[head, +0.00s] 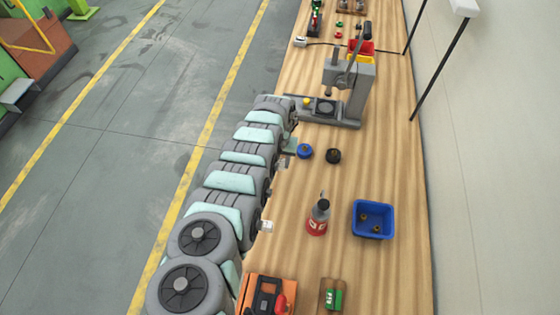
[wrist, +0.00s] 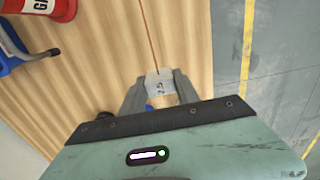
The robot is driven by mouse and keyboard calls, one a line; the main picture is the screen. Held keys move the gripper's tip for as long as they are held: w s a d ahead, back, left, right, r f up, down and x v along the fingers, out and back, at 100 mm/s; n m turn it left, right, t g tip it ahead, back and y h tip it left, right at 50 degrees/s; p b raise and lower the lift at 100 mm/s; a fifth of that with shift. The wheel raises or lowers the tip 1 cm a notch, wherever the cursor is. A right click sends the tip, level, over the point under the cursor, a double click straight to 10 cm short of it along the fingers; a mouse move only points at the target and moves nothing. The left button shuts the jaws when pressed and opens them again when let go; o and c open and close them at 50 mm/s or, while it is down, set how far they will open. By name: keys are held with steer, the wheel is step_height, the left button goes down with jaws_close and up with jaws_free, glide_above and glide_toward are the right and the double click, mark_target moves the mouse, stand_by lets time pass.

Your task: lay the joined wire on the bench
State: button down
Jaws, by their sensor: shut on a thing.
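In the wrist view, my gripper (wrist: 158,87) is shut on a pale tag-like piece (wrist: 158,80) with dark marks on it. A thin copper-coloured wire (wrist: 154,40) runs from this piece straight up out of the picture, over the bench. In the head view, my gripper (head: 290,147) is over the left edge of the wooden bench (head: 350,180), just left of a blue spool-like piece (head: 305,151). The wire is too thin to make out there. Whether it touches the bench top cannot be told.
A black round piece (head: 333,156) is beside the blue one. A grey lever press (head: 357,90) stands farther back. An orange machine (head: 258,287) is at the near end. The mid-bench between is clear.

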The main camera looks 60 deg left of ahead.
mark_target(280, 166)
steer(key=shift+f+b, duration=2.8)
steer(key=shift+f, duration=1)
steer(key=c, duration=0.8)
jaws_free()
step_height(280, 166, up, 4)
steer(key=shift+f+p, duration=0.2)
steer(key=shift+p, duration=1)
steer(key=shift+r, duration=0.35)
steer(key=shift+r+b, duration=0.35)
steer(key=shift+r, duration=2.85)
